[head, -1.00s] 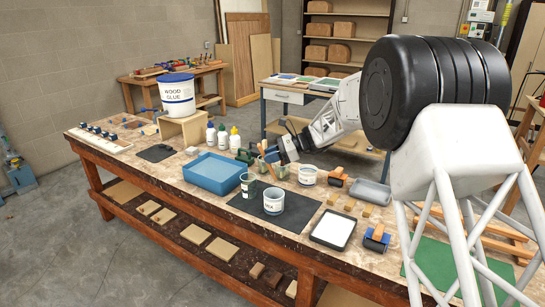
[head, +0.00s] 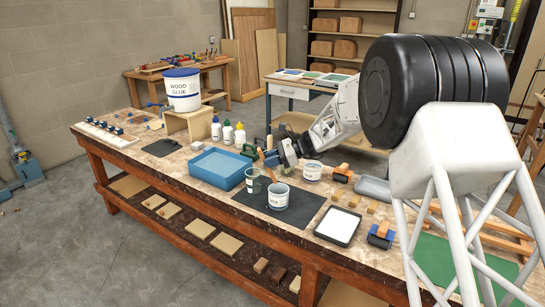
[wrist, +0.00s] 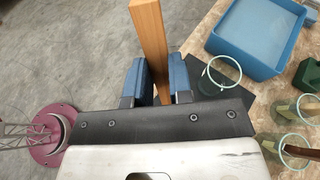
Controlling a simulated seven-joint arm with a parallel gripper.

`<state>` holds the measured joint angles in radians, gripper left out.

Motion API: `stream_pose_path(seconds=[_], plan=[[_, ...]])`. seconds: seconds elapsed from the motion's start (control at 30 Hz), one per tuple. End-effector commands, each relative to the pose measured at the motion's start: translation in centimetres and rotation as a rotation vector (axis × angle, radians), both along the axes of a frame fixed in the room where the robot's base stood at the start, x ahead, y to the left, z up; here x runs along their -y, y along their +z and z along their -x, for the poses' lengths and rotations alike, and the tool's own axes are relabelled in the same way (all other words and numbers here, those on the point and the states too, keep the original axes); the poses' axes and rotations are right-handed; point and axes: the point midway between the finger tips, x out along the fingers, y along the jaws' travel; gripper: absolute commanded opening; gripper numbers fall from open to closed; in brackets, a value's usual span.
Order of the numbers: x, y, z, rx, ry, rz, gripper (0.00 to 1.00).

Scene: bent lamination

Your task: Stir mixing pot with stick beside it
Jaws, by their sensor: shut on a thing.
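The mixing pot (head: 279,199), a pale cup marked MIX, stands upright on a dark mat on the bench. My gripper (head: 270,158) is above and behind it, close to a smaller dark green cup (head: 253,183). In the wrist view my gripper (wrist: 160,82) is shut on a flat wooden stick (wrist: 150,38) between its blue fingers. In the head view the stick's lower part (head: 272,175) points down near the pot's back left rim. I cannot tell whether its tip is inside the pot. A clear-rimmed cup (wrist: 220,78) is right of the fingers in the wrist view.
A blue tray (head: 220,169) lies left of the cups. Several glue bottles (head: 228,133) stand behind it. A labelled tub (head: 312,172) and a roller (head: 342,173) are to the right. A white-filled tray (head: 338,226) is near the front. Clear jars (wrist: 295,108) show in the wrist view.

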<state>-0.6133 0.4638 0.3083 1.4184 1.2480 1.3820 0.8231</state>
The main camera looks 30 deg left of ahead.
Motion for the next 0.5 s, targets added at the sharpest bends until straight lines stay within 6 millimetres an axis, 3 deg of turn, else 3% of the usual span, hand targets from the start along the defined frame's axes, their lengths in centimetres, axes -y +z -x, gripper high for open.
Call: stream_pose_path(seconds=[0.5], plan=[[-0.5,-2.5,1.0,-0.001,0.0,0.001,0.0]])
